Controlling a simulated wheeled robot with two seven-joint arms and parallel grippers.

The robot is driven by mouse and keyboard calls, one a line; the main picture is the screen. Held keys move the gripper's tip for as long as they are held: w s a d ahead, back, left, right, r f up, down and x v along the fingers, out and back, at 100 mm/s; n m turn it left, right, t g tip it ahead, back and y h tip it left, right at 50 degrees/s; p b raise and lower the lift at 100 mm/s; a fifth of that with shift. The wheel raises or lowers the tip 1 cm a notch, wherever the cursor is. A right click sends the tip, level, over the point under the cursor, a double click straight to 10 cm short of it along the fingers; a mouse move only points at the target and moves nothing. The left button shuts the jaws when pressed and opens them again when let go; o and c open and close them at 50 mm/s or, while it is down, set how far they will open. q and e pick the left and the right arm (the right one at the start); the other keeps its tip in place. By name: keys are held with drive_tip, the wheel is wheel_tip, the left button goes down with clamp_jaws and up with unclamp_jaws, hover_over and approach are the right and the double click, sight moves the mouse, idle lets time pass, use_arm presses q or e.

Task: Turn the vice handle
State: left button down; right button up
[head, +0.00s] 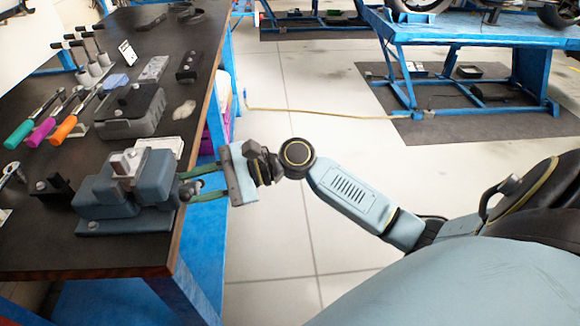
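The blue-grey vice (152,205) stands near the right edge of the dark workbench, with a pale block (124,163) at its jaws. The vice handle (187,190) is at its right end, small and partly covered by my fingers. My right gripper (192,187) reaches in from the right, its two green fingers apart, one on the far side and one on the near side of the handle. I cannot tell whether they press on it. My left gripper is out of view.
A blue lift table (480,35) stands at the back right. The floor (300,100) between is mostly clear, with a yellow hose across it.

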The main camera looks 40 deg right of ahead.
drive_tip(key=m, duration=0.1)
drive_tip(key=m+b, duration=0.1)
drive_tip(key=shift+w+d+m+y, duration=0.15)
drive_tip(key=shift+w+m+y, duration=0.15)
drive_tip(key=m, duration=0.1)
drive_tip(key=m+b, duration=0.2)
drive_tip(key=shift+w+d+y, duration=0.25)
drive_tip(key=shift+w+y, duration=0.05)
drive_tip(key=shift+y, duration=0.1)
drive_tip(key=s+d+m, duration=0.1)
drive_tip(key=s+d, duration=0.4)
drive_tip(key=d, duration=0.8)
drive_tip(key=d+f+n+h+p, duration=0.1)
drive_tip(key=f+h, duration=0.3)
drive_tip(key=f, duration=1)
drive_tip(key=d+f+n+h+p, duration=0.1)
drive_tip(key=d+f+h, duration=0.2)
drive_tip(key=f, duration=1)
drive_tip(key=shift+s+d+f+t+h+p, duration=0.25)
drive_tip(key=shift+s+f+t+h+p, duration=0.15)
drive_tip(key=shift+h, duration=0.9)
